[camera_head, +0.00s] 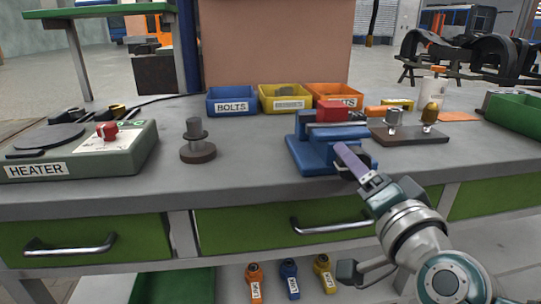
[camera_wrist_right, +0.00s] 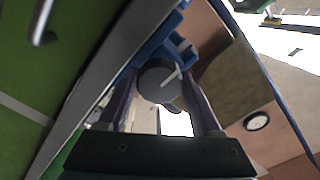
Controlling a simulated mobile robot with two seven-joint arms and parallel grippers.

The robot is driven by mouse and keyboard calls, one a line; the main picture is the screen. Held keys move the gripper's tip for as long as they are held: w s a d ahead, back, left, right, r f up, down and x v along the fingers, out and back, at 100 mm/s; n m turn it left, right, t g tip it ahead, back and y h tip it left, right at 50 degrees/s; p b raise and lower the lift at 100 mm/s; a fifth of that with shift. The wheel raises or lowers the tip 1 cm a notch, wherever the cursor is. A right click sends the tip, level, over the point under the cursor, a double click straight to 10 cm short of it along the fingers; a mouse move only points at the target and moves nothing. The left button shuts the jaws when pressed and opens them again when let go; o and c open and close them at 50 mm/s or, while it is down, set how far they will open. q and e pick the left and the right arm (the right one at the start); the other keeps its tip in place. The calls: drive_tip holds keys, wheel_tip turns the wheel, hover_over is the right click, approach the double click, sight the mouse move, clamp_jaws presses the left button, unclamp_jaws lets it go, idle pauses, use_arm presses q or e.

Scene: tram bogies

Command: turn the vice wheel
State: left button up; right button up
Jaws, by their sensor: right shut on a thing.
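The blue vice (camera_head: 310,155) stands at the front edge of the workbench, with a red block (camera_head: 334,111) at its top. It also shows in the right wrist view (camera_wrist_right: 172,44). The vice wheel (camera_wrist_right: 158,84) is a dark grey disc with a light bar across its face. In the head view it is mostly hidden behind a purple-grey finger. My right gripper (camera_head: 356,160) reaches in from the lower right. In the wrist view its two fingers (camera_wrist_right: 162,94) lie on either side of the wheel, shut on it. My left gripper is out of view.
Yellow (camera_head: 286,106), blue (camera_head: 232,108) and orange bins stand behind the vice. A plate with fittings (camera_head: 410,136) lies to its right. A dark stepped post (camera_head: 197,150) and the heater (camera_head: 75,160) stand left.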

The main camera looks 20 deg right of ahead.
drive_tip(key=shift+m, duration=1.2)
drive_tip(key=o, duration=1.4)
drive_tip(key=v, duration=1)
drive_tip(key=shift+p, duration=0.3)
